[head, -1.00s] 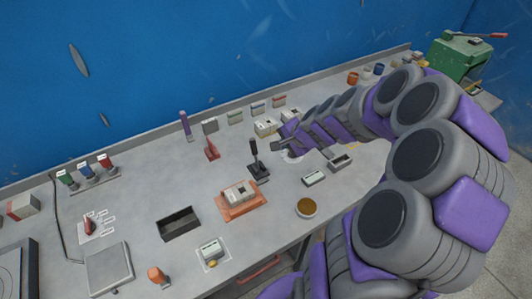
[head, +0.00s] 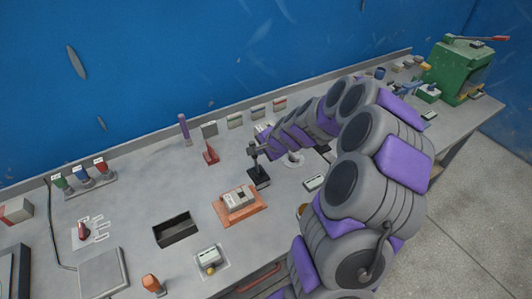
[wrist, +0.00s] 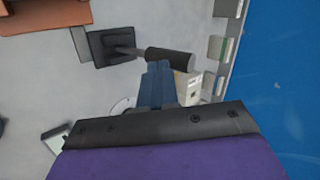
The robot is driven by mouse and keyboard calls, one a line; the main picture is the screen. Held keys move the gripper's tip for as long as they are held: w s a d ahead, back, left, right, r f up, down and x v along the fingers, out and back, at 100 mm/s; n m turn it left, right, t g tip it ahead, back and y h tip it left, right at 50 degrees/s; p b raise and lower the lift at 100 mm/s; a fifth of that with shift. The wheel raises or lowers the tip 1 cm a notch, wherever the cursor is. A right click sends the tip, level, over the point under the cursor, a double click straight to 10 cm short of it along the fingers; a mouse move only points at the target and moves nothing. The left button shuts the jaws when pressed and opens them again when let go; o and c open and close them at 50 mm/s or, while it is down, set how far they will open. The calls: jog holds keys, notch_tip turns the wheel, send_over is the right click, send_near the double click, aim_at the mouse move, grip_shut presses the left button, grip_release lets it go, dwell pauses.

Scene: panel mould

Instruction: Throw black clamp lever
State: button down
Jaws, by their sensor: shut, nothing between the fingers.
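The black clamp lever (head: 256,165) stands up from a square black base on the grey bench in the head view. In the wrist view its thick dark handle (wrist: 170,62) points right from the base (wrist: 108,46). My gripper (wrist: 160,66) is shut and empty, with its blue-grey fingertips right at the handle's side. I cannot tell whether they touch it. In the head view my gripper (head: 261,148) is beside the upper part of the lever, on its right, and partly overlaps it.
An orange fixture (head: 240,206) with a pale block is in front of the lever. A red lever (head: 210,152) stands behind on the left. A black open tray (head: 177,230) lies at front left. The blue wall (head: 200,60) rises behind the bench. A green press (head: 465,70) stands far right.

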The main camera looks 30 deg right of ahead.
jog(key=shift+w+r+p, duration=0.1)
jog(key=shift+p, duration=0.3)
jog(key=w+g+p, duration=0.2)
jog(key=p, duration=0.5)
jog(key=shift+w+r, duration=0.1)
jog(key=p, duration=0.2)
jog(key=shift+w+f+g+p, duration=0.2)
jog(key=shift+w+g+p, duration=0.1)
jog(key=shift+w+g, duration=0.1)
jog(key=shift+s, duration=0.1)
